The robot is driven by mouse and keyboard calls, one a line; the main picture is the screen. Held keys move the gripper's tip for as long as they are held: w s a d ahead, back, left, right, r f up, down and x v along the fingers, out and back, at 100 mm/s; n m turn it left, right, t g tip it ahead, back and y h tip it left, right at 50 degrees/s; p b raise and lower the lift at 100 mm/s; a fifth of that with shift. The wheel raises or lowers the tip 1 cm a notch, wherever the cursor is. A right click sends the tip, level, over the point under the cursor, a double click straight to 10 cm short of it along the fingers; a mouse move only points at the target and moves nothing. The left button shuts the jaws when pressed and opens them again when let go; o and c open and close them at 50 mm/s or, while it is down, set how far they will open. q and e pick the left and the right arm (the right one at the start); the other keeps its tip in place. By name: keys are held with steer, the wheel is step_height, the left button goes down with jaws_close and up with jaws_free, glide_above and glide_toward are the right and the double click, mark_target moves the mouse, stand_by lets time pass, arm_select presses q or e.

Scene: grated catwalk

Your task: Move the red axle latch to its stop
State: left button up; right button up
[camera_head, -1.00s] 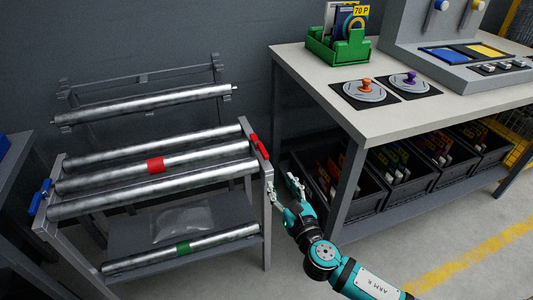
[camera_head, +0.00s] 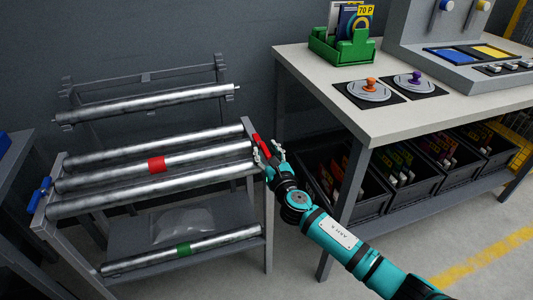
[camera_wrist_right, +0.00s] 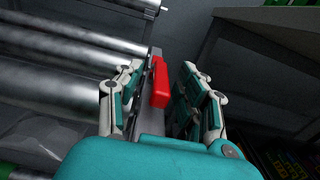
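The red axle latch (camera_head: 257,140) sits on the right end of the roller rack. In the right wrist view the red latch (camera_wrist_right: 160,82) stands between the two fingers of my right gripper (camera_wrist_right: 155,95). The fingers are apart, with gaps on both sides of the latch. In the head view my right gripper (camera_head: 269,155) is at the rack's right end and hides part of the latch. My left gripper is not in view.
The rack holds several metal rollers, one with a red band (camera_head: 156,164) and a lower one with a green band (camera_head: 183,249). A blue latch (camera_head: 39,194) is on its left end. A workbench (camera_head: 375,125) with dark bins (camera_head: 355,195) below stands close on the right.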

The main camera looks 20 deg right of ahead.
jaws_close()
steer(key=shift+a, duration=0.15)
steer(key=m+h, duration=0.1)
steer(key=a+m+h, duration=0.1)
steer(key=h, duration=0.1)
steer(key=shift+p, duration=0.3)
steer(key=shift+w+a+m+h, duration=0.1)
steer(key=shift+a+m+h, duration=0.15)
steer(key=shift+m+h, duration=0.35)
steer(key=shift+a+m+g+h, duration=0.2)
steer(key=shift+m+g+h, duration=0.15)
steer(key=shift+h, duration=0.45)
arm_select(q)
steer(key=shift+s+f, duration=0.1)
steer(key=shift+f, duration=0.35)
arm_select(e)
steer(key=shift+w+m+g+h, duration=0.1)
steer(key=shift+m+g+h, duration=0.2)
steer(key=shift+h, duration=0.3)
